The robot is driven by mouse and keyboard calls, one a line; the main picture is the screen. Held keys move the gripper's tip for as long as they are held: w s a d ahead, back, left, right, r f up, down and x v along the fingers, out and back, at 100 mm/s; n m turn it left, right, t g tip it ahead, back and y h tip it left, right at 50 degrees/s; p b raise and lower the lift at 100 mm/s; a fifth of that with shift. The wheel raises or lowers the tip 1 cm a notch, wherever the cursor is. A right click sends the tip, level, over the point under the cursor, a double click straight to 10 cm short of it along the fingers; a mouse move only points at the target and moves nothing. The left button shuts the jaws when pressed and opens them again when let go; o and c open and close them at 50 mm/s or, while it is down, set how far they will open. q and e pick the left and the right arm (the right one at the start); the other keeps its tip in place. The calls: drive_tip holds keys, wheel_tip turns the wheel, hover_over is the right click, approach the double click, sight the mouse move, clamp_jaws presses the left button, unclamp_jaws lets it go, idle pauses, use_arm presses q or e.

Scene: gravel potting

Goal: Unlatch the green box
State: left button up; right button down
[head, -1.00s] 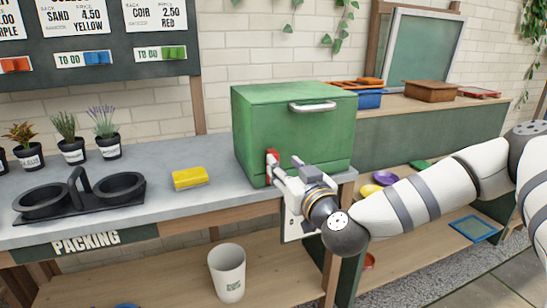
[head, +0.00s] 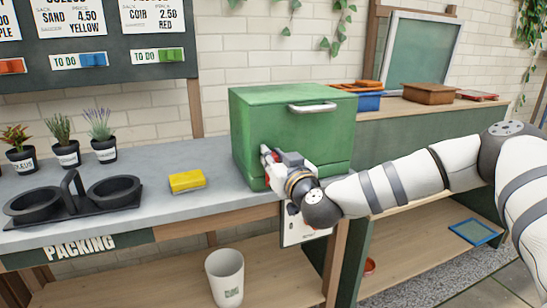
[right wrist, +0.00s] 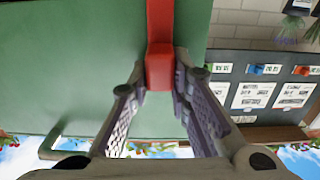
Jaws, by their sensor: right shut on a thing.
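The green box (head: 285,125) stands on the grey bench top, with a silver handle (head: 312,107) on the upper part of its front. A red latch (right wrist: 160,22) is on the box's front and runs between my fingers in the right wrist view. My right gripper (head: 272,157) is at the lower left of the box front, shut on the red latch. In the head view the gripper hides most of the latch. The fingertips also show in the right wrist view (right wrist: 159,66), one on each side of the red end. My left gripper is not in view.
A yellow block (head: 187,181) lies on the bench left of the box. A black double pot holder (head: 75,200) and several potted plants stand further left. A white bin (head: 225,277) is on the lower shelf. Blue and brown trays (head: 430,93) sit behind at the right.

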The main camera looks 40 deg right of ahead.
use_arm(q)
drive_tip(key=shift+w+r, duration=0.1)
use_arm(e)
drive_tip(key=shift+d, duration=0.1)
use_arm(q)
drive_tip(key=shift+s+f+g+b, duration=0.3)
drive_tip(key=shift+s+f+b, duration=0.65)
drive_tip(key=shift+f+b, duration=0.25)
use_arm(e)
drive_tip(key=s+d+f+m, duration=0.2)
drive_tip(key=d+f+m, duration=0.5)
drive_tip(key=m, duration=0.9)
drive_tip(key=shift+d+f, duration=0.35)
drive_tip(key=shift+d, duration=0.05)
drive_tip(key=shift+m, duration=0.3)
